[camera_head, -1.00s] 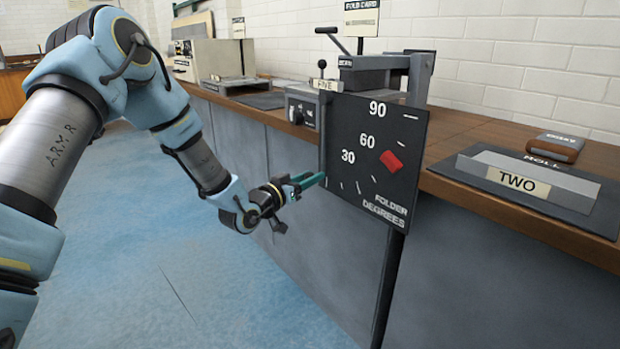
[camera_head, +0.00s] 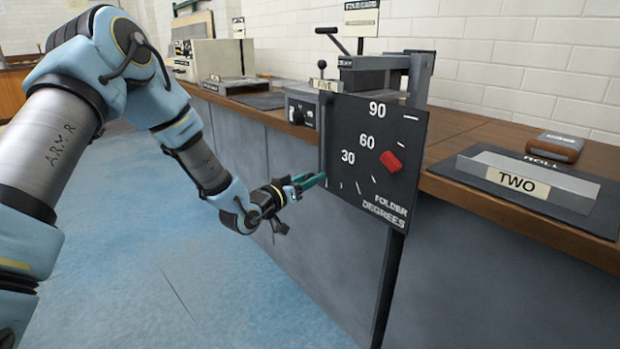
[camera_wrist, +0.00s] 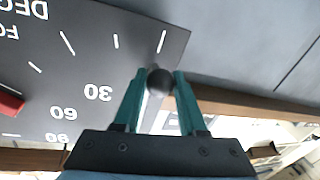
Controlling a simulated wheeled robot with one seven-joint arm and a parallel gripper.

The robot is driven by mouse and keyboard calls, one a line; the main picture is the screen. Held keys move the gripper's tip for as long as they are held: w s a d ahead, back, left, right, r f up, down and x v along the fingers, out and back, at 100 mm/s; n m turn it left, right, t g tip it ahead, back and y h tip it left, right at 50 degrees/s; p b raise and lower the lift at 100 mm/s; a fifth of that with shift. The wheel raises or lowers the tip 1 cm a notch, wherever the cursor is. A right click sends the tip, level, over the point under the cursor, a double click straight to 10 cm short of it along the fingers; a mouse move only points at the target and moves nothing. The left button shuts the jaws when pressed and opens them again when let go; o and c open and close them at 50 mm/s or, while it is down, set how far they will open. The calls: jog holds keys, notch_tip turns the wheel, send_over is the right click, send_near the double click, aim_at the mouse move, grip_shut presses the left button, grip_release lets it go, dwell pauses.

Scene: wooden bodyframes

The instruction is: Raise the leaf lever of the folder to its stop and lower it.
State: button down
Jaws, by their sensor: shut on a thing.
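The folder (camera_head: 352,205) is a dark upright plate marked 30, 60 and 90 degrees, with a red pointer (camera_head: 390,161) on its face between the 30 and 90 figures. Its face also shows in the wrist view (camera_wrist: 80,70). My gripper (camera_head: 320,180) is at the plate's lower left edge. In the wrist view its teal fingers (camera_wrist: 157,84) are shut on a dark round knob (camera_wrist: 160,81), which appears to be the leaf lever's end.
A wooden bench (camera_head: 470,140) runs behind the folder. Blue floor (camera_head: 150,270) is clear below my arm.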

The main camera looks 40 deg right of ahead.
jog(key=s+r+n+g+y+p, duration=0.1)
jog(key=s+r+n+p, duration=0.4)
jog(key=s, duration=0.3)
jog(key=s+a+r+n+g+p, duration=0.1)
jog(key=s+r+n+p, duration=0.4)
jog(key=s, duration=0.4)
jog(key=shift+n+y, duration=0.3)
jog(key=shift+y, duration=0.1)
jog(key=shift+w, duration=0.1)
jog(key=shift+c, duration=2.4)
grip_release()
